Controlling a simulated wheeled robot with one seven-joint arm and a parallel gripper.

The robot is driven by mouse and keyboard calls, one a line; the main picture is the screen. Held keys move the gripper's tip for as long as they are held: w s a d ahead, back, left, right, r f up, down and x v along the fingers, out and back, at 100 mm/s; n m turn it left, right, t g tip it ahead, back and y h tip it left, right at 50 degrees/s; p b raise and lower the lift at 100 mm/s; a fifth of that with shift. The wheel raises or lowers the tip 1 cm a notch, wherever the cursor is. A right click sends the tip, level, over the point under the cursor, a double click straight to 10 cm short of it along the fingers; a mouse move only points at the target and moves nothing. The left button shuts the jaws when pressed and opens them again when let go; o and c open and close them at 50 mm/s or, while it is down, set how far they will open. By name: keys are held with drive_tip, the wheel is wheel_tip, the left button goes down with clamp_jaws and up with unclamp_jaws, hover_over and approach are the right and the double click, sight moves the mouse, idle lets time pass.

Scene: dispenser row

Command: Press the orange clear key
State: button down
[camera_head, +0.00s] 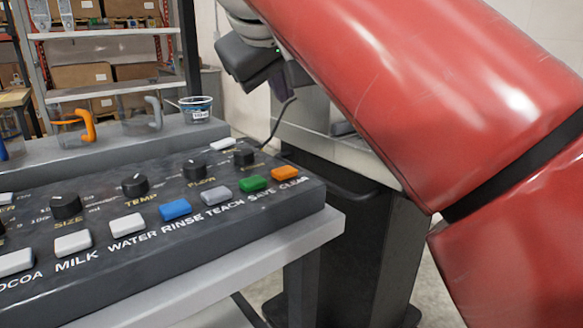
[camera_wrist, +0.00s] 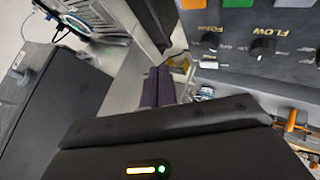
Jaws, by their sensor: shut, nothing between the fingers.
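The orange clear key (camera_head: 285,173) is at the right end of the front key row on the dark dispenser panel (camera_head: 110,262), above the CLEAR label. It also shows cut off at the top edge of the wrist view (camera_wrist: 193,4). My gripper (camera_head: 285,84) is above and behind the panel's right end in the head view, apart from the key, and partly hidden by my red arm. In the wrist view its dark fingers (camera_wrist: 158,86) are together and empty, with the panel to their upper right.
The green key (camera_head: 253,183) is directly left of the orange one, then a grey and a blue key (camera_head: 176,209). Black knobs (camera_head: 135,184) stand behind the row. A small tub (camera_head: 196,108) and handled jugs stand on the ledge behind. Open air lies above the keys.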

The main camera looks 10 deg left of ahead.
drive_tip(key=b, duration=0.3)
hover_over(283, 173)
wheel_tip(283, 173, down, 7)
drive_tip(key=shift+f, duration=0.2)
drive_tip(key=shift+f+b, duration=0.4)
drive_tip(key=shift+f, duration=0.3)
idle(1.5)
drive_tip(key=shift+f, duration=0.4)
drive_tip(key=shift+f+b, duration=0.5)
drive_tip(key=shift+b, duration=0.1)
idle(0.4)
idle(0.4)
drive_tip(key=shift+r+p, duration=0.9)
drive_tip(key=shift+p, duration=0.05)
drive_tip(key=shift+r, duration=0.1)
